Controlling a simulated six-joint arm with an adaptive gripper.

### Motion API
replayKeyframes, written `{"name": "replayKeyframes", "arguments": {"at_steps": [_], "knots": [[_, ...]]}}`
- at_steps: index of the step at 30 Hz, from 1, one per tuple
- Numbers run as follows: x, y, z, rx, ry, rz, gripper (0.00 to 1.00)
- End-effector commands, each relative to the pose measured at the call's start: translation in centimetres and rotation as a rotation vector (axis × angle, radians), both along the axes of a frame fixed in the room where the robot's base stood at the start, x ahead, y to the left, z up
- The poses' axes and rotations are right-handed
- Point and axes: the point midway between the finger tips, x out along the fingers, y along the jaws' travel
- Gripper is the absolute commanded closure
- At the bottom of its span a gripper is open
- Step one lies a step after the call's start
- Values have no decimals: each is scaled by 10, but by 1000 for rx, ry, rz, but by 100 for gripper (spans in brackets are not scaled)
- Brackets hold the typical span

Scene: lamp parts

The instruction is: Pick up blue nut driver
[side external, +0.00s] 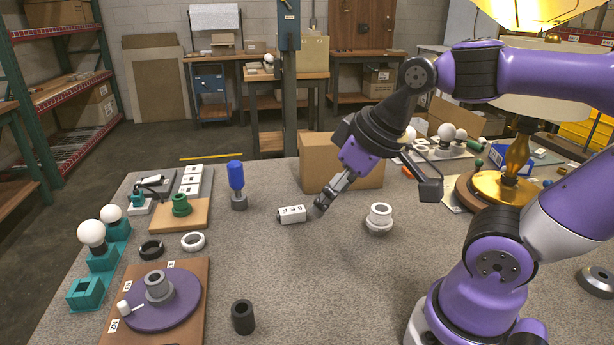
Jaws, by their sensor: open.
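The blue nut driver (236,178) stands upright on the grey table, left of the middle, with its blue handle up and its lower end in a grey base piece (239,202). My gripper (319,211) is right of it and low over the table, pointing down and left. It is close to the right end of a small white labelled block (292,215); I cannot tell whether they touch. The gripper is open, and nothing shows between its fingers. The gap between the fingers is hard to see from this side. The nut driver is clear of the gripper.
A cardboard box (342,162) stands behind my gripper. A white fitting (379,218) is to the right. A green part on a wooden board (182,207), black and white rings, bulbs in teal holders and a purple disc (158,299) lie left. The front middle is mostly clear.

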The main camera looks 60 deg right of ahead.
Motion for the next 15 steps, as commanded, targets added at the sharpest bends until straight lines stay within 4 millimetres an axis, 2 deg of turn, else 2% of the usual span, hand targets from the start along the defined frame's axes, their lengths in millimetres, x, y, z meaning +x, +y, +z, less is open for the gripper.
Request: {"name": "replayKeyframes", "arguments": {"at_steps": [2,5,8,11,15], "knots": [[20,-1,9,0,4,18,23],[59,-6,23,1,3,66,23],[106,-18,30,1,-3,124,23],[152,-36,27,5,-12,182,23],[207,-69,7,11,-32,260,23]]}}
